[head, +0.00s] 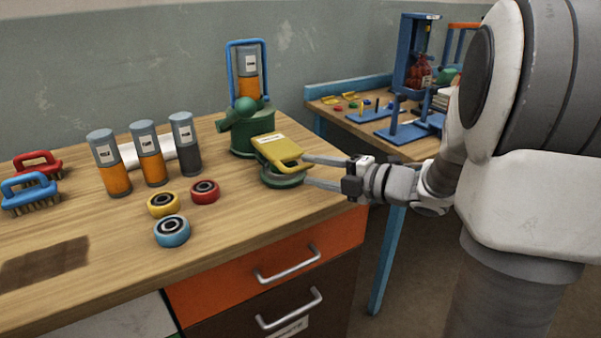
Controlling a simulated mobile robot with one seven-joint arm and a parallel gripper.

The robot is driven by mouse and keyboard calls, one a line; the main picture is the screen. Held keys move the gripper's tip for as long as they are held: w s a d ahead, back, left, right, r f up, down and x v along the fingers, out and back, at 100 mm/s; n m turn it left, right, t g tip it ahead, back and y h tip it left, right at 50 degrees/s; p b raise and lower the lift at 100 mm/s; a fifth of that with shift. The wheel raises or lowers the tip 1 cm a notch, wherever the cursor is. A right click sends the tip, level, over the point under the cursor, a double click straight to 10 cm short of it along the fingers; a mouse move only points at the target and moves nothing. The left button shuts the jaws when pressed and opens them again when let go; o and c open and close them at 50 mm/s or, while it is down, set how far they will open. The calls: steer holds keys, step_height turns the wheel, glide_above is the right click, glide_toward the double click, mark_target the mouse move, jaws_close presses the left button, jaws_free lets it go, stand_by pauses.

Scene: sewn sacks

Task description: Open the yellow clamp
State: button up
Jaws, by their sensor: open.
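The yellow clamp (278,147) is a flat yellow plate with a pale label and a looped front end. It lies, slightly tilted, over a round green base (284,180) near the right edge of the workbench. Whether it is fastened cannot be told from this view. My gripper (305,169) comes in from the right with its two fingers spread. The fingertips are at the clamp's looped end, one higher and one lower in the picture. No grip on it shows, and whether they touch it is unclear.
A green holder (254,131) with a blue-framed bottle stands just behind the clamp. Several bottles, three rings (172,231) and two brushes (30,192) stand to the left. A second table (331,110) with blue racks is at the back right.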

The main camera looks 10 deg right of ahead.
mark_target(303, 169)
steer(key=shift+x, duration=1.9)
jaws_close()
